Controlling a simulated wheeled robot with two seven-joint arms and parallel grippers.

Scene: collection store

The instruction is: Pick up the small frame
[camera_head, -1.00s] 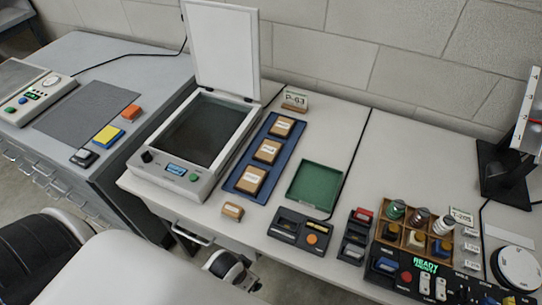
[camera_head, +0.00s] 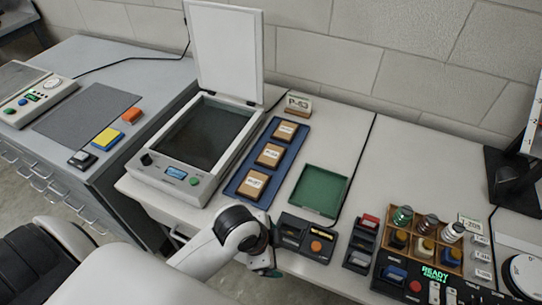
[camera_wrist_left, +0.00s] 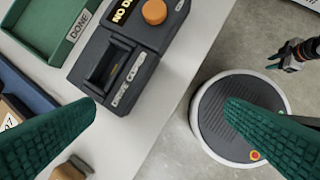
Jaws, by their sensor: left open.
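In the head view my arm hides that spot. Three larger brown frames with white labels, one of them nearest (camera_head: 253,184), sit in the blue tray (camera_head: 238,188). My left gripper (camera_head: 268,262) is at the table's front edge, by the dark slot device. Its green fingers (camera_wrist_left: 160,98) are apart and empty in the left wrist view. A dark jaw-like part at that view's right edge seems to be my right gripper (camera_wrist_left: 297,54).
A dark device with an orange knob (camera_head: 316,246) stands at the front edge, with a green tray (camera_head: 319,190) behind it. The scanner (camera_head: 205,140) stands open at left. A bottle rack (camera_head: 426,244) and control panel are at right.

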